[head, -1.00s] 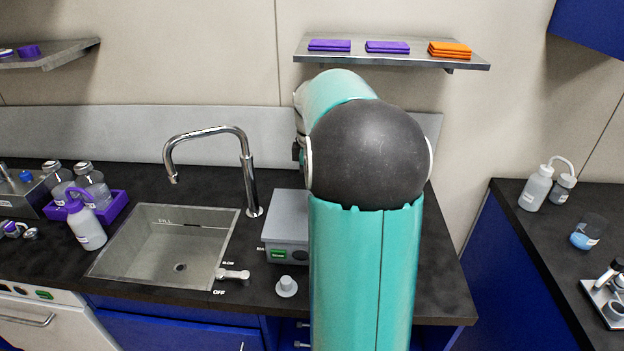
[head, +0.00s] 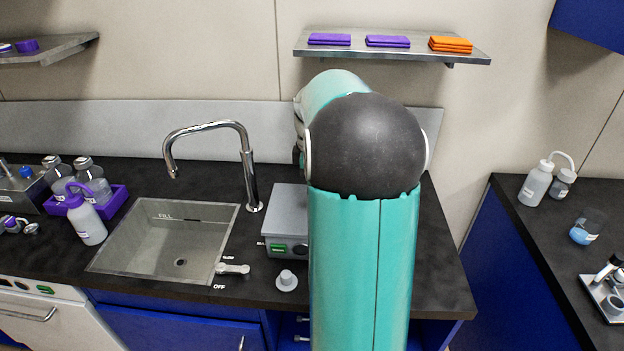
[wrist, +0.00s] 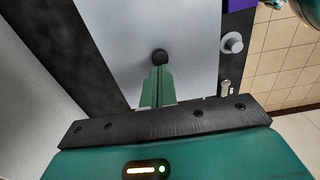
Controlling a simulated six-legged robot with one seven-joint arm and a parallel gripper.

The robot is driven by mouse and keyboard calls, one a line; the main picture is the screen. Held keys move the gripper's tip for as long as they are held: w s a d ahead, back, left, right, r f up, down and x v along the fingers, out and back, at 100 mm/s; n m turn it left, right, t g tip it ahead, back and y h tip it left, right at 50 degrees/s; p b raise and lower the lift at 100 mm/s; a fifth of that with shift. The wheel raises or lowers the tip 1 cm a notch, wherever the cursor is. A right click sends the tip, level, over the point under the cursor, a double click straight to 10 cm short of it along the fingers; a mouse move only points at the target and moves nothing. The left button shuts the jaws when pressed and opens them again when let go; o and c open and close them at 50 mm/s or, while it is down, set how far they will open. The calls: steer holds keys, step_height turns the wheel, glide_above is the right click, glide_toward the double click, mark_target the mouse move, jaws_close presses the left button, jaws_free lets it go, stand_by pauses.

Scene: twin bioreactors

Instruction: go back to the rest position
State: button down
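My arm rises in front of the counter in the head view and bends away toward the back wall; it hides my gripper there. In the wrist view my gripper (wrist: 157,88) shows two green fingers lying together, shut. A small dark round shape (wrist: 160,57) shows at the fingertips; I cannot tell whether it is part of the fingers or something behind them. A pale grey flat surface fills the view beyond the fingers. No held object is clearly visible.
A grey box device (head: 287,215) stands beside my arm, partly hidden. A sink (head: 165,240) with a tall tap (head: 248,170) lies left. A purple-capped bottle (head: 86,222) stands further left. A shelf (head: 395,55) hangs behind. A right counter (head: 540,235) holds bottles and a beaker.

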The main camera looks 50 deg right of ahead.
steer(key=shift+f, duration=1.25)
steer(key=shift+f, duration=0.35)
steer(key=shift+r, duration=0.1)
step_height(320, 180, up, 7)
stand_by(1.0)
steer(key=shift+a, duration=0.1)
stand_by(0.4)
steer(key=s+a+r+m+t+h, duration=0.1)
steer(key=a+r+m, duration=0.15)
steer(key=a, duration=0.75)
steer(key=s+a+r+m+t, duration=0.1)
steer(key=a+r, duration=0.2)
steer(key=a, duration=0.7)
steer(key=s+a+f+m+t, duration=0.1)
steer(key=s+a+m, duration=0.1)
steer(key=s+a, duration=0.3)
steer(key=s+a+f+m+t+y, duration=0.1)
steer(key=s+a+f+m+t, duration=0.1)
steer(key=s+a, duration=0.3)
steer(key=a, duration=0.4)
steer(key=shift+s+a+t, duration=0.25)
steer(key=shift+a+t, duration=0.05)
